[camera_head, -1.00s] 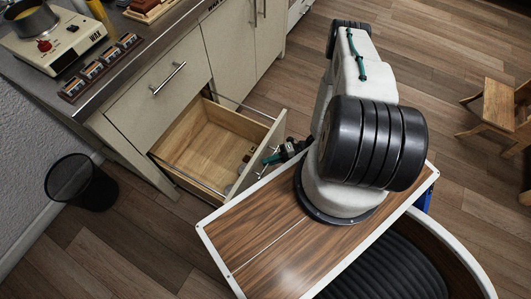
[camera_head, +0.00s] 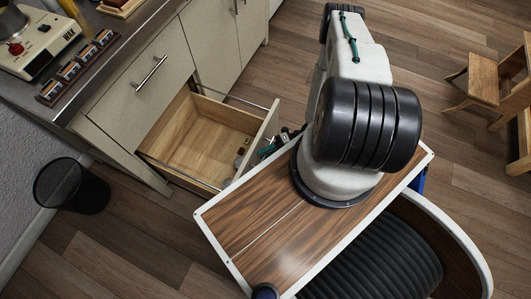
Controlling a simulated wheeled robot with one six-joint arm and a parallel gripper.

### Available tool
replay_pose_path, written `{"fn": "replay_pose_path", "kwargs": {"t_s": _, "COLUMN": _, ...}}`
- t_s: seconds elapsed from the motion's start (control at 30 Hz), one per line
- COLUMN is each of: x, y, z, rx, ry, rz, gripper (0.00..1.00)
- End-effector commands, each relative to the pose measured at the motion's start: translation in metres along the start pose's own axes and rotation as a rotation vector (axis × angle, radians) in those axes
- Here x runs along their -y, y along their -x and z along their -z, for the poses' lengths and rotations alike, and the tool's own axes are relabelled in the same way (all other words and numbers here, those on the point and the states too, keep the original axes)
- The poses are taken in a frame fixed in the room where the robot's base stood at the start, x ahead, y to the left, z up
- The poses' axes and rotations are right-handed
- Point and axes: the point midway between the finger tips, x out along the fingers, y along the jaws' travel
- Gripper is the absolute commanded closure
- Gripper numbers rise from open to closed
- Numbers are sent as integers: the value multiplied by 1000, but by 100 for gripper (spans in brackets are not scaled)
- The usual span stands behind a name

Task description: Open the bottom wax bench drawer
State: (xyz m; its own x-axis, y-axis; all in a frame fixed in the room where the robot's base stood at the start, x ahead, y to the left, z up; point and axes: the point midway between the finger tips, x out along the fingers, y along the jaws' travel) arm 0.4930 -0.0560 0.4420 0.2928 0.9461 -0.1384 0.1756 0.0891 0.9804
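The bottom drawer (camera_head: 205,140) of the bench is pulled well out, and its wooden inside shows. A few small round items (camera_head: 240,155) lie at its front end. Its front panel (camera_head: 262,138) stands near my base. My gripper (camera_head: 277,143) is at the outer face of that panel, mostly hidden behind my arm and the panel. I cannot see whether its fingers are open or closed on the handle. The closed upper drawer (camera_head: 140,95) with a bar handle (camera_head: 152,73) is above.
The bench top (camera_head: 90,95) holds a heater with a pot (camera_head: 25,38) and a row of small tins (camera_head: 75,68). A wooden stool (camera_head: 480,80) is at the right.

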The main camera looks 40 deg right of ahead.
Motion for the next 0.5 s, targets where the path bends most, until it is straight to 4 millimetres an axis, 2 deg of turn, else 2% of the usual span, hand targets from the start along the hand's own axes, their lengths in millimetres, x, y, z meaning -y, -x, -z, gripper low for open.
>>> {"fn": "replay_pose_path", "kwargs": {"t_s": 0.17, "x": 0, "y": 8, "z": -1, "rx": 4, "ry": 1, "rz": 0, "gripper": 67}}
{"fn": "replay_pose_path", "kwargs": {"t_s": 0.5, "x": 0, "y": 62, "z": -1, "rx": 4, "ry": 2, "rz": 0, "gripper": 67}}
